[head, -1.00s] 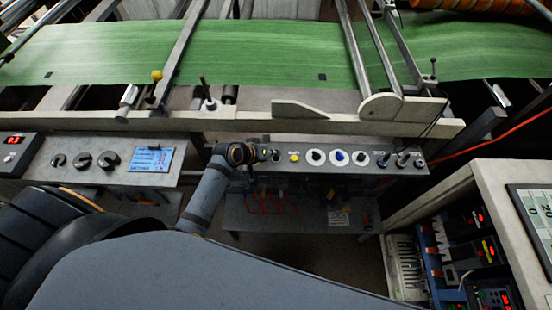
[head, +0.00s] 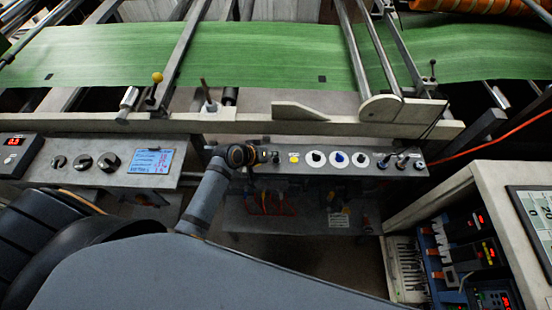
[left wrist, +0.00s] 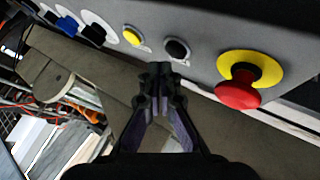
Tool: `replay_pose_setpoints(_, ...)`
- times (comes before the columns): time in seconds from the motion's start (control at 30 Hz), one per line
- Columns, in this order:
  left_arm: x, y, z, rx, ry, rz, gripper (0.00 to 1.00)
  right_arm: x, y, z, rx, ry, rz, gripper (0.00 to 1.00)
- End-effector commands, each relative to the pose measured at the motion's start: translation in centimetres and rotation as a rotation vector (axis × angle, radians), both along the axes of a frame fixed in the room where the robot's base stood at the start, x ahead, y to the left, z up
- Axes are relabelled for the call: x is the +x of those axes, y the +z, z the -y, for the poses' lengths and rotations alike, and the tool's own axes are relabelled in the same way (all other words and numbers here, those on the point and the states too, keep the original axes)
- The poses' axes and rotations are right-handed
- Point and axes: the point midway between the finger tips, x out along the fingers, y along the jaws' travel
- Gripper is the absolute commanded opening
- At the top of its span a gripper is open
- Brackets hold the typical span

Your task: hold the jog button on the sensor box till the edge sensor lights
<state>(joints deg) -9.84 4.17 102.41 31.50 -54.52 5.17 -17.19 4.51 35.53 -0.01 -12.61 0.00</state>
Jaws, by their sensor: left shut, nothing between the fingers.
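The sensor box is a grey panel (head: 330,172) with a row of buttons and knobs below the green web. In the left wrist view it shows a yellow button (left wrist: 132,36), a black button (left wrist: 178,48) and a red mushroom button (left wrist: 240,92) on a yellow ring. I cannot tell which button is the jog button. My left gripper (head: 268,155) is at the panel's left end; in the left wrist view its closed, empty fingertips (left wrist: 158,72) are just below the black button, and contact is unclear. I cannot make out a lit edge sensor. My right gripper is out of view.
The green web (head: 250,55) runs across the frame above a pale rail (head: 240,122). Left of the box is a control panel with a blue display (head: 151,161) and several knobs. A cabinet (head: 490,180) stands at the right. An orange cable (head: 490,135) passes behind it.

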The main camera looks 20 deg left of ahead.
Motion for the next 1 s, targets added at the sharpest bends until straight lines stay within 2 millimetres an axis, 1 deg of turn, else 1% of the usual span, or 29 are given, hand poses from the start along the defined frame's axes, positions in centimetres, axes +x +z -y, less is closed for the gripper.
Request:
replay_pose_setpoints(0.23,0.0,-0.1,0.0,0.000,0.000,0.000,0.00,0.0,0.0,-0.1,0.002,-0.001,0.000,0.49)
replay_pose_setpoints(0.47,0.0,-0.8,0.0,-0.001,0.001,0.000,0.00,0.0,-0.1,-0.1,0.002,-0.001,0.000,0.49)
replay_pose_setpoints(1.0,0.0,-1.1,0.0,0.000,0.000,0.000,0.00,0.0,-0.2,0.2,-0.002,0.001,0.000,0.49)
